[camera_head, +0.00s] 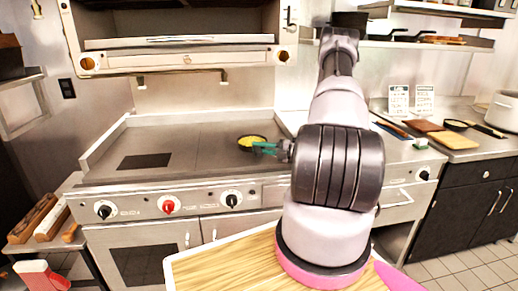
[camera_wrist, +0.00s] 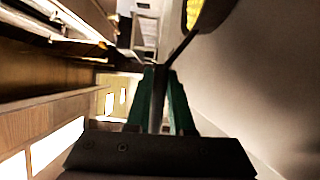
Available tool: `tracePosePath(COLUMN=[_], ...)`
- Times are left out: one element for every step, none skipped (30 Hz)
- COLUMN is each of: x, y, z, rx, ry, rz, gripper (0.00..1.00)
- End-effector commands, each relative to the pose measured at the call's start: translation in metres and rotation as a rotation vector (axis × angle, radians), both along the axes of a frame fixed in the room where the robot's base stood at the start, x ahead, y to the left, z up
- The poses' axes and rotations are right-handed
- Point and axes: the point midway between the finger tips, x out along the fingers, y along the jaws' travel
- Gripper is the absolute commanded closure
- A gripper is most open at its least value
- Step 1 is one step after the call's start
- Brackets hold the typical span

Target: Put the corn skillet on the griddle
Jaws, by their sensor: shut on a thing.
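The corn skillet (camera_head: 252,142) is a small dark pan with yellow corn in it. In the head view it appears over the right part of the flat grey griddle (camera_head: 190,150); I cannot tell whether it touches the surface. My gripper (camera_head: 268,148) has green fingers and is shut on the skillet's handle, to the right of the pan. In the wrist view the fingers of my gripper (camera_wrist: 160,85) close on the dark handle. Part of the skillet (camera_wrist: 205,15) with its yellow corn shows at the top, cut off by the edge.
A dark square patch (camera_head: 144,161) marks the griddle's left part. Control knobs (camera_head: 168,204) line its front. The right counter holds wooden boards (camera_head: 452,139), a small dark pan (camera_head: 455,125) and a white pot (camera_head: 502,110). An oven unit (camera_head: 180,57) hangs above. The griddle's middle is clear.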

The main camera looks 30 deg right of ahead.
Motion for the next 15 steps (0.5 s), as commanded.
tracePosePath(x=[0.0007, 0.0009, 0.0009, 0.0009, 0.0009, 0.0009, 0.0008, 0.0008, 0.0007, 0.0001, 0.0002, 0.0002, 0.0002, 0.0002, 0.0002], y=[-0.0001, -0.0001, -0.0001, -0.0001, -0.0001, -0.0001, -0.0002, -0.0001, 0.0, 0.0, 0.0, 0.0, 0.0, 0.0, 0.0], z=[-0.0008, -0.0009, -0.0006, -0.0004, -0.0004, -0.0003, -0.0004, -0.0008, -0.0016, -0.0025, -0.0024, -0.0023, -0.0023, -0.0023, -0.0023], rx=[-0.001, -0.001, -0.001, -0.001, -0.001, -0.001, -0.001, -0.001, -0.001, 0.0, 0.0, 0.0, 0.0, 0.0, 0.0], ry=[-0.004, -0.004, -0.004, -0.004, -0.004, -0.004, -0.004, -0.004, -0.004, -0.001, -0.001, -0.001, -0.001, -0.001, -0.001], rz=[0.0, 0.0, 0.0, 0.0, 0.0, 0.0, 0.0, 0.0, 0.0, 0.0, 0.0, 0.0, 0.0, 0.0, 0.0], gripper=[1.0, 1.0, 1.0, 1.0, 1.0, 1.0, 1.0, 1.0, 1.0, 0.72, 0.6, 0.5, 0.5, 0.5, 0.5])
